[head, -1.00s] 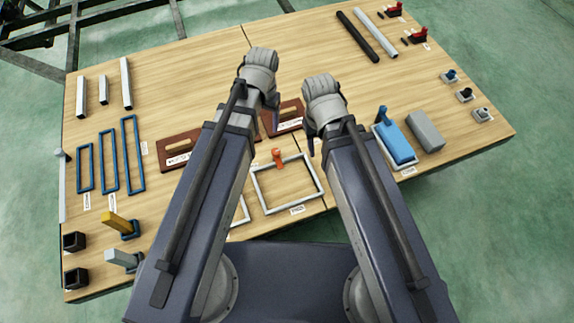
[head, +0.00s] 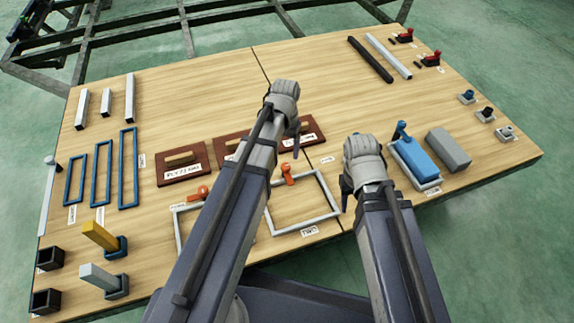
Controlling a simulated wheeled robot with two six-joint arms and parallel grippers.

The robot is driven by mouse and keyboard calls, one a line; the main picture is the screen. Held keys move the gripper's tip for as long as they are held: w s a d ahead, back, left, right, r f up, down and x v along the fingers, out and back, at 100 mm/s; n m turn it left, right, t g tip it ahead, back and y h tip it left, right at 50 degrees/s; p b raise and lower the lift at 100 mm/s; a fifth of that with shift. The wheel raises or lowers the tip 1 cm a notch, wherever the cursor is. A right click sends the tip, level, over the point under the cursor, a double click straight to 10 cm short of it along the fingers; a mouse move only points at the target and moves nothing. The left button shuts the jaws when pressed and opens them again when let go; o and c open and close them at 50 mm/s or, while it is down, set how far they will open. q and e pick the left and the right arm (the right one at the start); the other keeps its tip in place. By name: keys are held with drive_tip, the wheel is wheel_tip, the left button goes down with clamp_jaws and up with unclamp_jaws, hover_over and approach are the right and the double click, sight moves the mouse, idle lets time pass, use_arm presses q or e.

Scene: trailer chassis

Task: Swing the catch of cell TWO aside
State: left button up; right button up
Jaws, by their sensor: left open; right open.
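A middle white square frame (head: 338,211) lies flat at the table's front, with a small label below it that looks like TWO. An orange catch (head: 288,175) stands at its far edge. Another white frame (head: 176,230) with an orange catch (head: 197,194) is to its left, partly hidden by my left arm. To the right a white tray (head: 404,174) holds a blue block, with a blue catch (head: 402,131) at its far edge. My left gripper (head: 299,155) is open just beyond the middle catch. My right gripper (head: 345,198) is open by the middle frame's right side. Neither holds anything.
A grey block (head: 447,149) lies right of the tray. The back middle of the table is clear.

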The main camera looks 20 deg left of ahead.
sight(286, 166)
use_arm(q)
wheel_tip(286, 166, down, 8)
drive_tip(key=b, duration=0.7)
drive_tip(key=shift+r, duration=0.2)
use_arm(e)
wheel_tip(286, 166, down, 8)
drive_tip(key=shift+r, duration=0.15)
drive_tip(key=shift+a, duration=0.1)
drive_tip(key=shift+r, duration=0.1)
use_arm(q)
clamp_jaws()
